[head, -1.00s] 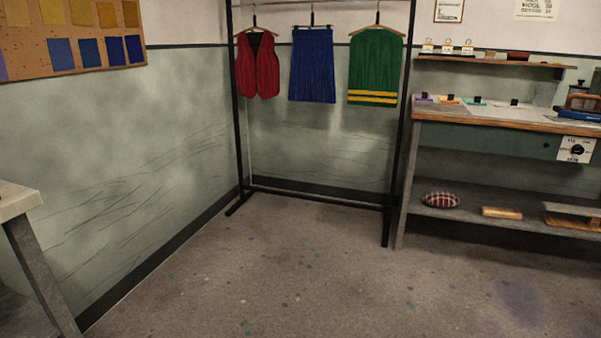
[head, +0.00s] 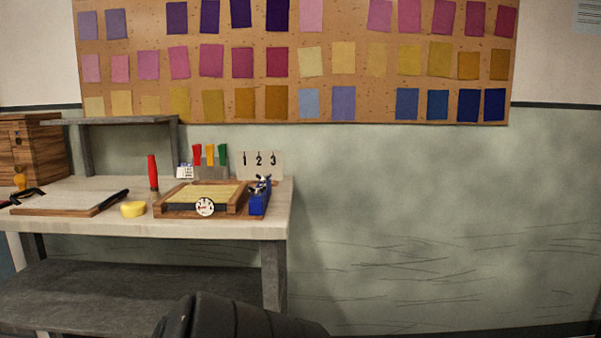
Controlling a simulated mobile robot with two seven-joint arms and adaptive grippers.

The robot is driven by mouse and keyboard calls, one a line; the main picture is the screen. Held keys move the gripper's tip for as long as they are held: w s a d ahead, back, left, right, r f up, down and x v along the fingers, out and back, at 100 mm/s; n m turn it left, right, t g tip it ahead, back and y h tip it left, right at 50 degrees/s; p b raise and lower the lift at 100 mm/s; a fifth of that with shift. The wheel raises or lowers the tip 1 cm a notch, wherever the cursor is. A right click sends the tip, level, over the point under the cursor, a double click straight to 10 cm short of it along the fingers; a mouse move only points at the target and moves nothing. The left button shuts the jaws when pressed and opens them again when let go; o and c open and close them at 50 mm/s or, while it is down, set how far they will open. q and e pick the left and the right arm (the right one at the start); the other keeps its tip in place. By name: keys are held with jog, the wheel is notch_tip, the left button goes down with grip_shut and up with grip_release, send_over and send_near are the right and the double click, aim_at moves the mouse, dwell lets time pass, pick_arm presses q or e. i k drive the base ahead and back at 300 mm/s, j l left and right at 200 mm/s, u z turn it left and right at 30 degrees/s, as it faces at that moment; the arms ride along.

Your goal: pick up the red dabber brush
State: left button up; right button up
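On the table at the left, a small holder (head: 211,172) carries three upright brush-like things with red, yellow and green tops. The red one (head: 197,154), at the left of the holder, looks like the red dabber brush. A separate red upright thing (head: 153,172), like a handle or bottle, stands left of the holder; I cannot tell exactly what it is. Neither of my grippers shows; only a dark part of mine reaches in at the bottom edge.
A raised shelf (head: 125,120) stands behind. Right of the table is bare wall.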

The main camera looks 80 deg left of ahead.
aim_at(152, 170)
jog(key=u, duration=1.8)
